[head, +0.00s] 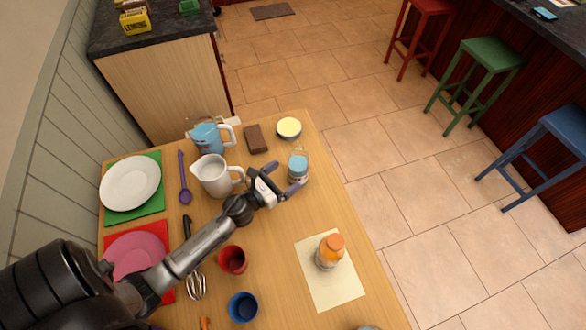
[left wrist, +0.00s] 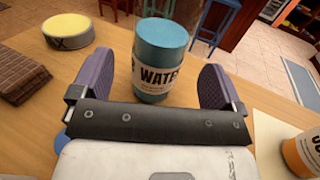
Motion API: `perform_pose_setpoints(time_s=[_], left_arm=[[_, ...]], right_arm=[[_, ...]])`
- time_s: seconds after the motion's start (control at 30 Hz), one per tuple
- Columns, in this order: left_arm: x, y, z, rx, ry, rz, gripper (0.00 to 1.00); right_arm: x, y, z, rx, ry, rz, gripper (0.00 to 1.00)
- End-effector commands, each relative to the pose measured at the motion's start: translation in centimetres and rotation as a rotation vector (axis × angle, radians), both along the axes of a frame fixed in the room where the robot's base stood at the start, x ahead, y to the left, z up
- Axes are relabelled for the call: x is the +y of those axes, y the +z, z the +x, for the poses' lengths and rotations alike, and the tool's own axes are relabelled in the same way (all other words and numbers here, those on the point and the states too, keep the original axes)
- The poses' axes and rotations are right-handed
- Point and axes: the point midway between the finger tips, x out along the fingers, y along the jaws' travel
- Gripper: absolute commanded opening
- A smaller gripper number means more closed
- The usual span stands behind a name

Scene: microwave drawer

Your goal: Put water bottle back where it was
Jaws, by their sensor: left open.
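The water bottle (head: 298,166) stands upright near the table's right edge, with a light blue top and a white label. In the left wrist view the water bottle (left wrist: 160,60) is blue with "WATE" readable on it. My left gripper (head: 284,181) is open at the bottle. Its two purple fingers (left wrist: 155,78) are on either side of the bottle in the left wrist view, with gaps visible. The bottle's lower part is partly hidden by the gripper body. My right gripper is not in view.
An orange bottle (head: 329,250) stands on a cream sheet (head: 345,290). A white pitcher (head: 214,176), blue pitcher (head: 208,138), brown block (head: 255,139) and yellow-topped tin (head: 289,128) are nearby. Red (head: 233,260) and blue cups (head: 243,307) are nearer. Bare wood lies between bottle and sheet.

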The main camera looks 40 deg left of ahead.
Motion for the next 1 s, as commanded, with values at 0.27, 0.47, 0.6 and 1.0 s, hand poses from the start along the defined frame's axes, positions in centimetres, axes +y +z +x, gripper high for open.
perform_pose_setpoints(time_s=[0.27, 0.47, 0.6, 1.0], left_arm=[[0.5, -0.1, -4.9, 0.002, 0.001, 0.000, 0.93], [0.6, 0.0, -6.7, 0.000, 0.000, 0.000, 0.93], [0.7, 0.0, -7.2, 0.000, 0.000, 0.001, 0.93], [0.7, 0.4, -7.3, 0.001, 0.010, -0.022, 0.93]], right_arm=[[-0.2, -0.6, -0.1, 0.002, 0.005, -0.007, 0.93], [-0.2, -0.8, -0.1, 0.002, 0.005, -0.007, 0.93], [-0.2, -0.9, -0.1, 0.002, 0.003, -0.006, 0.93], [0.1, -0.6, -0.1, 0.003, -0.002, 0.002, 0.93]])
